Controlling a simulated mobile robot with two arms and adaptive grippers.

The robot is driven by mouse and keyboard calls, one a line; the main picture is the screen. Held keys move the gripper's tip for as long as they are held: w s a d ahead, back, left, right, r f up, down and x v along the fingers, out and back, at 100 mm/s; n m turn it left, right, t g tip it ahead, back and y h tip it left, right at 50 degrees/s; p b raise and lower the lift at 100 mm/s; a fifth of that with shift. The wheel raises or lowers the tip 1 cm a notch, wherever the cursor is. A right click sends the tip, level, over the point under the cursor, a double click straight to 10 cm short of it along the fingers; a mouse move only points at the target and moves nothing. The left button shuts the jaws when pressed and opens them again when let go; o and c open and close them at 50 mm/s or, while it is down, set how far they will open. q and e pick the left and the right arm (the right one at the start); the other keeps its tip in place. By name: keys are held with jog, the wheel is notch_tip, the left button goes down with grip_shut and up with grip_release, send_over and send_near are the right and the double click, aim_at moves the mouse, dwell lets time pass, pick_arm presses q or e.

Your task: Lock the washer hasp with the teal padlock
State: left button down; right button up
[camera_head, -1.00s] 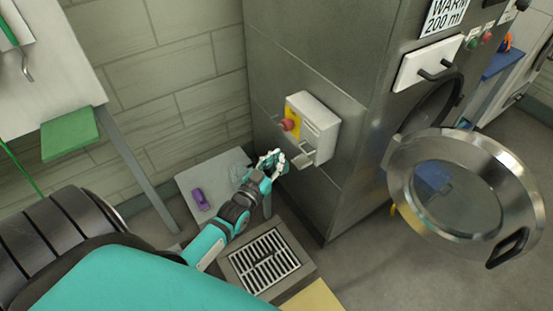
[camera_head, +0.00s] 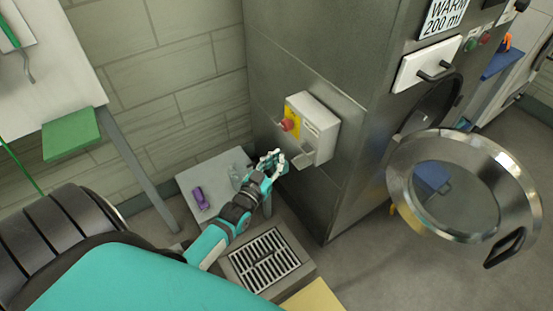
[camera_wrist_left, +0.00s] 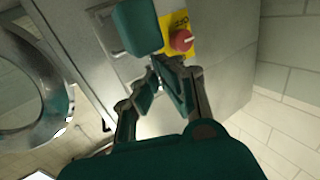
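My left gripper (camera_head: 272,162) is beside the white box with the hasp (camera_head: 314,127) on the washer's side, at the box's lower left. In the left wrist view its two fingers (camera_wrist_left: 157,72) draw together toward a teal block (camera_wrist_left: 137,28), which appears to be the teal padlock held at the tips. The padlock's shackle is not clear, and in the head view the fingers hide the block. The box carries a red knob on a yellow plate (camera_head: 289,124), also in the wrist view (camera_wrist_left: 181,40). A grey metal flap (camera_head: 301,156) is close to the fingertips. My right gripper is out of view.
A purple padlock (camera_head: 200,198) lies on a small grey table (camera_head: 222,161) below my arm. The washer's round door (camera_head: 402,180) stands open at the right. A floor grate (camera_head: 265,262) is below. A white table with a green block (camera_head: 70,133) is at left.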

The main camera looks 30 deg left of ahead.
pick_arm(q)
jog(key=shift+w+d, duration=0.15)
jog(key=shift+w, duration=0.25)
jog(key=shift+w+d, duration=0.25)
jog(key=shift+w, duration=0.25)
jog(key=shift+w+d, duration=0.2)
jog(key=shift+w, duration=0.3)
jog(key=shift+w+d+b, duration=0.25)
jog(key=shift+w+d, duration=0.05)
jog(key=shift+w, duration=0.4)
jog(key=shift+w+d+b, duration=0.25)
jog(key=shift+w+d, duration=0.05)
jog(key=shift+w, duration=0.45)
jog(key=shift+w+d+b, duration=0.25)
jog(key=shift+w+d, duration=0.05)
jog(key=shift+w, duration=0.4)
jog(key=shift+s+f, duration=0.1)
jog(key=shift+f, duration=0.15)
